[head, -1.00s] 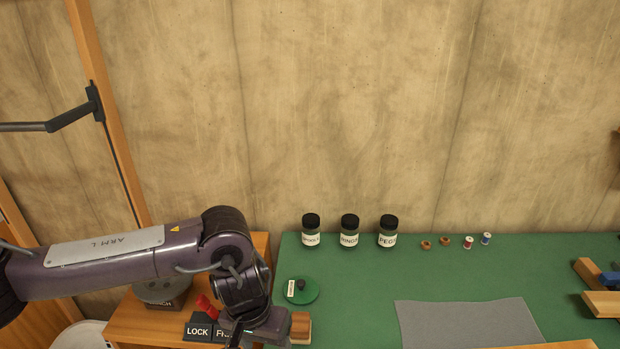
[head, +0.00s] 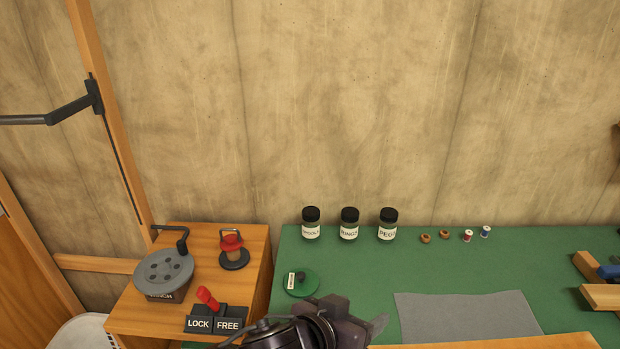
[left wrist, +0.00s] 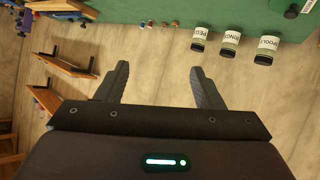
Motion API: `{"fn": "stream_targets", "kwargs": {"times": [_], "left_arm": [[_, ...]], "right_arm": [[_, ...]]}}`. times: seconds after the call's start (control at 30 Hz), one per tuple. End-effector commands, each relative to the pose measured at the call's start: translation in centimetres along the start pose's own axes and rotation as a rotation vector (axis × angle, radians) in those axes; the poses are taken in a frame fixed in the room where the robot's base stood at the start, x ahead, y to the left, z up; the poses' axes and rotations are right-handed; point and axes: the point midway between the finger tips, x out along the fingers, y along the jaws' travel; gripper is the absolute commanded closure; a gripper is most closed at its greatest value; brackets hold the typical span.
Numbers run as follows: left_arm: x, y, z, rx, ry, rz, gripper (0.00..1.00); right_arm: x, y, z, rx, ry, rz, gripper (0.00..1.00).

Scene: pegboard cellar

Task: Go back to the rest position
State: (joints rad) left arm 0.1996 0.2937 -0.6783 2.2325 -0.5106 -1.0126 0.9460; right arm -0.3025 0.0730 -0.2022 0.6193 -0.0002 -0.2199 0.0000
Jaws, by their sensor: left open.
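My left gripper (head: 372,326) shows at the bottom of the head view, over the front edge of the green bench top, with its arm folded in low. In the left wrist view my left gripper (left wrist: 159,76) has its two dark fingers apart with nothing between them. The wall and the tilted bench show beyond the fingers. My right gripper is in neither view.
A wooden cabinet at left bears a winch (head: 164,272), a red-topped knob (head: 232,250) and a LOCK/FREE lever (head: 208,298). A green lidded disc (head: 300,282), three labelled jars (head: 349,224), small spools (head: 467,236) and a grey mat (head: 465,315) lie on the green bench (head: 540,255).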

Motion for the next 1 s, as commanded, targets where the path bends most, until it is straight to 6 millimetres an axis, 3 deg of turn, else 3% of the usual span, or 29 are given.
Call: {"fn": "stream_targets", "kwargs": {"times": [0.1, 0.2, 0.3, 0.5, 0.73, 1.0], "left_arm": [[-2.3, -5.9, 3.2, -0.073, -0.084, -0.179, 0.39], [-4.9, -10.3, 7.0, -0.116, -0.2, -0.306, 0.39], [-7.5, -13.2, 10.8, -0.146, -0.319, -0.389, 0.39], [-12.2, -16.1, 16.8, -0.193, -0.517, -0.47, 0.39], [-17.2, -17.2, 22.3, -0.241, -0.71, -0.507, 0.39], [-11.7, -19.7, 28.3, -0.24, -0.733, -0.496, 0.39]], "right_arm": [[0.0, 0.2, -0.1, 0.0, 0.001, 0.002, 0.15], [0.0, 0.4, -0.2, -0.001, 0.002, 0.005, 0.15], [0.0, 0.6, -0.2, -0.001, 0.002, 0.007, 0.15], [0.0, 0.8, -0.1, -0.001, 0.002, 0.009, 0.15], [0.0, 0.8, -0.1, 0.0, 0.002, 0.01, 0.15], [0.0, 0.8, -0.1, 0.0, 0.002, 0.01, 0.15]]}}
